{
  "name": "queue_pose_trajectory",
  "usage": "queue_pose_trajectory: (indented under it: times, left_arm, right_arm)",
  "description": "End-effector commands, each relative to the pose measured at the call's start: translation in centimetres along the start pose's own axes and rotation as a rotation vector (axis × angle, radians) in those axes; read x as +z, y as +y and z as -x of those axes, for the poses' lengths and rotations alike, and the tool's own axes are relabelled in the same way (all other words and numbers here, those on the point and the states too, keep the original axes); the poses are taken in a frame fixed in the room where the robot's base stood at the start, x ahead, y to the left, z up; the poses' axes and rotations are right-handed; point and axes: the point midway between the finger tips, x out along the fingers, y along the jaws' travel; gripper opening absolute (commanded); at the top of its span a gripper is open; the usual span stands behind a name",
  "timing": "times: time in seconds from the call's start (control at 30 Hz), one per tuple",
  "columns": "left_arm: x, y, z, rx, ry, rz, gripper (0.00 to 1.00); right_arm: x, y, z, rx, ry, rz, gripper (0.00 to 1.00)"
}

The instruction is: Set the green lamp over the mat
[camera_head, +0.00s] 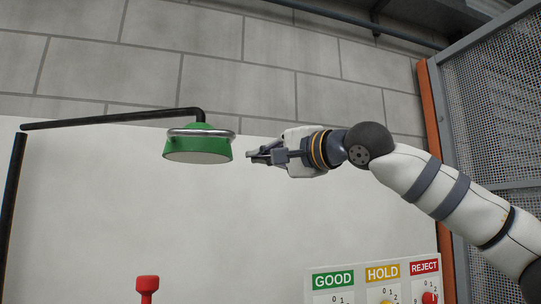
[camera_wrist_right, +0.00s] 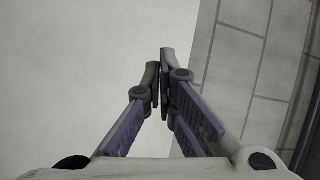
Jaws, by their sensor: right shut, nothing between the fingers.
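The green lamp (camera_head: 199,149) hangs from the end of a black arm on a post, with a silver bar around its upper part. Its pale underside faces down. My right gripper (camera_head: 252,156) is just to the right of the lamp, pointing at it, with a small gap between them in the head view. It is shut and empty; its fingers also show meeting in the right wrist view (camera_wrist_right: 163,85). The lamp is not in the right wrist view. The mat is not in view. My left gripper is not in view.
A red knob (camera_head: 147,284) stands at the bottom, below the lamp. A panel with GOOD, HOLD and REJECT dials (camera_head: 375,282) is at the lower right. A white board (camera_head: 90,210) stands behind. A mesh fence (camera_head: 495,110) is at the right.

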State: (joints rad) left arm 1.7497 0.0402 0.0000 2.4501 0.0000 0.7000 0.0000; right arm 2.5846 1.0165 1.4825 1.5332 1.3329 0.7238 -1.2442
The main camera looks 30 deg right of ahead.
Motion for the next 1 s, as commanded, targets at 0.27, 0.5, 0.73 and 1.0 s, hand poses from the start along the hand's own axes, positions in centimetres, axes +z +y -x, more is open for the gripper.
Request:
queue_pose_trajectory:
  times: [0.27, 0.5, 0.73, 1.0]
  left_arm:
    - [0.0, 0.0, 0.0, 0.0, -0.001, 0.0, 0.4]
    - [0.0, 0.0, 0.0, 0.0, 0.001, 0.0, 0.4]
    - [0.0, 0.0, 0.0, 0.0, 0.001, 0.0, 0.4]
    - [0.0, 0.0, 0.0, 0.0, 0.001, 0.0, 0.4]
  right_arm:
    - [1.4, -0.1, -4.0, -0.002, -0.004, 0.003, 0.0]
    - [3.5, -0.1, -3.1, -0.002, 0.0, 0.0, 0.0]
    - [3.8, -0.1, -3.0, -0.002, 0.001, -0.001, 0.0]
    - [3.9, -0.1, -3.2, 0.0, 0.009, 0.002, 0.0]
